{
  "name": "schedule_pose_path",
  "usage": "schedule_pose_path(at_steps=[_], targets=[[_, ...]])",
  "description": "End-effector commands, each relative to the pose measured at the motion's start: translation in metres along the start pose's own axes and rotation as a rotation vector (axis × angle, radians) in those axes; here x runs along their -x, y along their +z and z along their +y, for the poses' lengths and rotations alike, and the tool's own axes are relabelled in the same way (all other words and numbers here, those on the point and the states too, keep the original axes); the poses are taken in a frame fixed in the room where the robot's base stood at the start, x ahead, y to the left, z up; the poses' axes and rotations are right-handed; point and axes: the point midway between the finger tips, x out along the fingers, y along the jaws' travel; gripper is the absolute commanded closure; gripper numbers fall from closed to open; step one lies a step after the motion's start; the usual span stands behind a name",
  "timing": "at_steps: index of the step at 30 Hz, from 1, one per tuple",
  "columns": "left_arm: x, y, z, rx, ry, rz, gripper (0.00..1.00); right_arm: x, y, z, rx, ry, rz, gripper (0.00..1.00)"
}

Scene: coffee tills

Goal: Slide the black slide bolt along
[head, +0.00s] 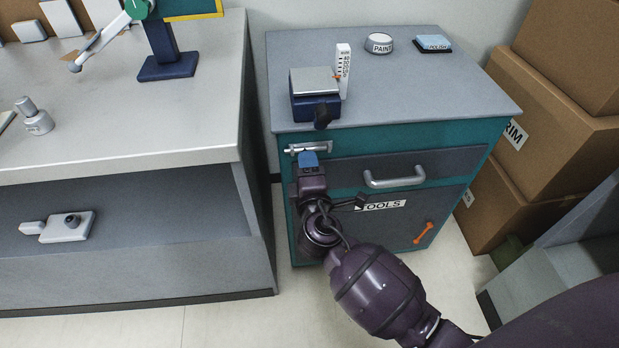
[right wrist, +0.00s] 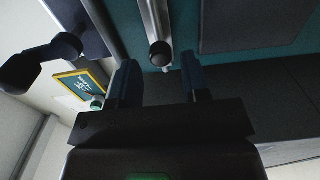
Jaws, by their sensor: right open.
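The slide bolt (head: 318,147) is on the upper left of the teal cabinet's front, beside the top drawer. Its bar looks silver in the head view. In the right wrist view a silver bar shows with a round black knob (right wrist: 162,54) at its end. My right gripper (head: 308,158) is at the bolt and covers part of it in the head view. In the right wrist view its two fingers (right wrist: 161,84) are apart, with the knob just beyond the gap between them. Whether they touch the bolt cannot be told. My left gripper is not in view.
A drawer handle (head: 394,178) sticks out right of the bolt. A workbench (head: 110,130) stands left, cardboard boxes (head: 560,140) right.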

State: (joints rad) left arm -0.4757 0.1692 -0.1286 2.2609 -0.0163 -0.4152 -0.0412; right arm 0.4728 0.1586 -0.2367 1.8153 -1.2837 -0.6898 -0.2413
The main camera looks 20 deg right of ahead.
Motion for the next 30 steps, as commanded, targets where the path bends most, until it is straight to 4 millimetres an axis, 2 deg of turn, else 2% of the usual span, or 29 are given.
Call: schedule_pose_path(at_steps=[6,14,20,30], targets=[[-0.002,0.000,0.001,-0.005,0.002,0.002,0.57,-0.027,0.000,-0.001,0.001,0.000,0.000,0.57],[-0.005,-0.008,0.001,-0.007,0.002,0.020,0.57,-0.024,0.000,-0.001,-0.001,-0.001,0.000,0.97],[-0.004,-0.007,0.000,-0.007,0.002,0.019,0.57,-0.024,0.003,-0.001,0.000,-0.001,-0.001,0.97],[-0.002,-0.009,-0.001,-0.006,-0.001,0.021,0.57,-0.024,0.021,0.000,0.000,-0.001,-0.002,0.97]])
